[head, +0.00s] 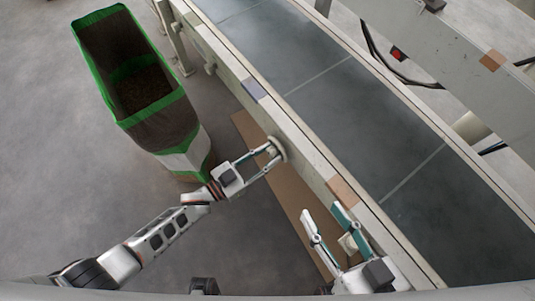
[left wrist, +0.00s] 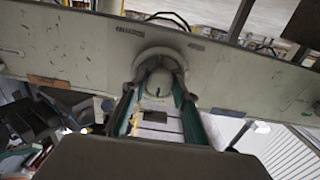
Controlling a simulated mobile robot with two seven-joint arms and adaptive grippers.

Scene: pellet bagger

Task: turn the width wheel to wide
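The width wheel (head: 280,149) is a pale round knob on the near side wall of the conveyor. In the left wrist view the wheel (left wrist: 160,72) is ahead in the middle, with a small dark mark on its face. My left gripper (head: 269,155) reaches it from the left, its two fingers on either side of the knob and apparently touching it. In the left wrist view the fingers (left wrist: 160,90) are narrowed around it.
The conveyor (head: 300,55) with its dark belt runs diagonally from top to lower right. A green-edged open bag (head: 140,85) of dark pellets stands on the floor left of it. Brown and blue patches mark the frame. Grey floor at the left is free.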

